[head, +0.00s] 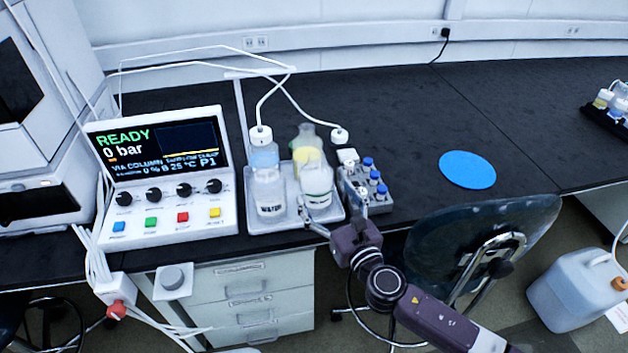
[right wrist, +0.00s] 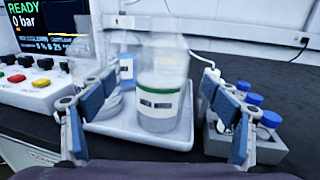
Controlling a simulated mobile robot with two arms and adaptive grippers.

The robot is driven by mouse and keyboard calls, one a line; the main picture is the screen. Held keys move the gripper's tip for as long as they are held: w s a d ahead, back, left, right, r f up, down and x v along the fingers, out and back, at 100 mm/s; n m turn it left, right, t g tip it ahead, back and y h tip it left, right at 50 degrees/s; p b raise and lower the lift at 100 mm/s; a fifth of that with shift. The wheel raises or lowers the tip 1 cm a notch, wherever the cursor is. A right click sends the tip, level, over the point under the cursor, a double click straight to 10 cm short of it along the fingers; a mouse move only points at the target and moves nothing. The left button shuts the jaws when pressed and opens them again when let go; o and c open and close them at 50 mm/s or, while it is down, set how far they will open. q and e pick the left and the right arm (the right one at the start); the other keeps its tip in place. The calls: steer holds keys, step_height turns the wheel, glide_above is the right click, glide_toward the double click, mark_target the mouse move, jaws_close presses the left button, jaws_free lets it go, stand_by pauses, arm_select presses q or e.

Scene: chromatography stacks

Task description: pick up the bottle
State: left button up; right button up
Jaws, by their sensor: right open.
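A clear bottle with a green-edged label (head: 316,186) stands upright at the front of a light tray (head: 285,218). In the right wrist view the same bottle (right wrist: 160,95) stands ahead, between the fingers in the picture. My right gripper (head: 334,212) is open and empty at the tray's front edge; its spread fingers (right wrist: 160,120) frame the bottle. I cannot tell whether they touch it. A bottle marked WATER (head: 268,190) stands to the left, and a bottle with a yellow band (head: 307,152) is partly hidden behind. My left gripper is not in view.
A rack of blue-capped vials (head: 366,190) stands close to the tray's right. A control panel (head: 165,175) is on the left. White tubes run to a cap (head: 260,134) and another cap (head: 340,135). The bench around the blue disc (head: 467,170) is clear; a chair (head: 480,240) is in front.

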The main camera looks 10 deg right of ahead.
mark_target(323, 188)
steer(key=w, duration=0.3)
steer(key=shift+w+a+r, duration=0.2)
steer(key=shift+a+r, duration=0.05)
steer(key=shift+w+a+b, duration=0.15)
steer(key=shift+w+b, duration=0.25)
steer(key=shift+w, duration=0.8)
steer(key=shift+w+a, duration=0.1)
steer(key=shift+w, duration=0.2)
steer(key=c, duration=1.7)
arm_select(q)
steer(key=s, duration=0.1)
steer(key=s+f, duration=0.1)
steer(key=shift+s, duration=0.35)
arm_select(e)
steer(key=shift+r, duration=0.1)
steer(key=c, duration=0.3)
